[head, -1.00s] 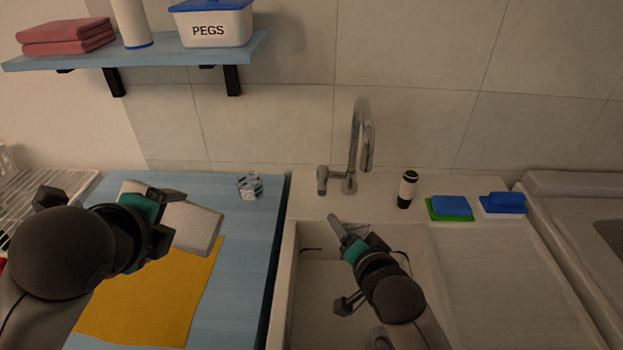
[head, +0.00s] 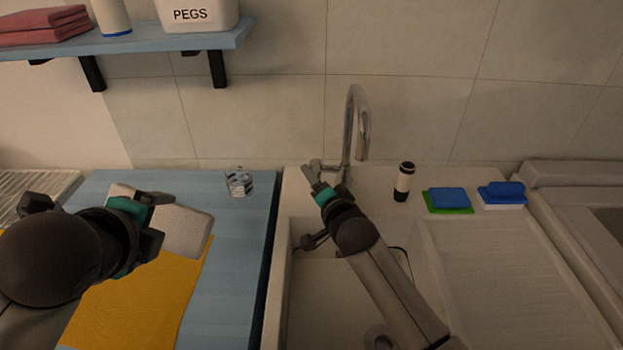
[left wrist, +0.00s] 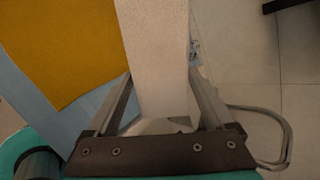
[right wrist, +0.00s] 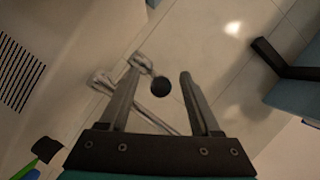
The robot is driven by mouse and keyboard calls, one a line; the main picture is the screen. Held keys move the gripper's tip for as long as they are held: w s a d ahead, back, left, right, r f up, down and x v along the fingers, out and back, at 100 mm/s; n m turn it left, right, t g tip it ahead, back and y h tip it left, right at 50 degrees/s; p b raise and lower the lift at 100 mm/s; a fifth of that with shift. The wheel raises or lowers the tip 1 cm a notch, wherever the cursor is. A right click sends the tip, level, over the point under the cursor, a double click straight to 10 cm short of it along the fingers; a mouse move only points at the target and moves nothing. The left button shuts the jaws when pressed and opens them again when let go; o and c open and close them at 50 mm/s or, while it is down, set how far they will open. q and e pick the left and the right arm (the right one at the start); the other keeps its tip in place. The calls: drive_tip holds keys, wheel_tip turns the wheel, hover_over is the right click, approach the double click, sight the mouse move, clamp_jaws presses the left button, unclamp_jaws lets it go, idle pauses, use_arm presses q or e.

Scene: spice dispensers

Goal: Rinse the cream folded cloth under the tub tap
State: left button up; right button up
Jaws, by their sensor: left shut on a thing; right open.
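The cream folded cloth (head: 183,232) is held by my left gripper (head: 150,213), which is shut on it above the blue counter. In the left wrist view the cloth (left wrist: 158,55) runs up between the two fingers. The chrome tub tap (head: 356,125) stands behind the tub (head: 320,300), with its handle at the left of its base. My right gripper (head: 317,180) is open in front of the handle and hides part of it. In the right wrist view the tap (right wrist: 152,118) shows beyond the parted fingers; I cannot tell whether they touch it.
A yellow cloth (head: 140,300) lies on the blue counter, and a clear glass (head: 239,182) stands at its back. A shelf (head: 140,42) hangs above left.

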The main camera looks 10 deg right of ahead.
drive_tip(key=shift+b+x, duration=0.35)
drive_tip(key=shift+x, duration=1.2)
clamp_jaws()
idle(0.4)
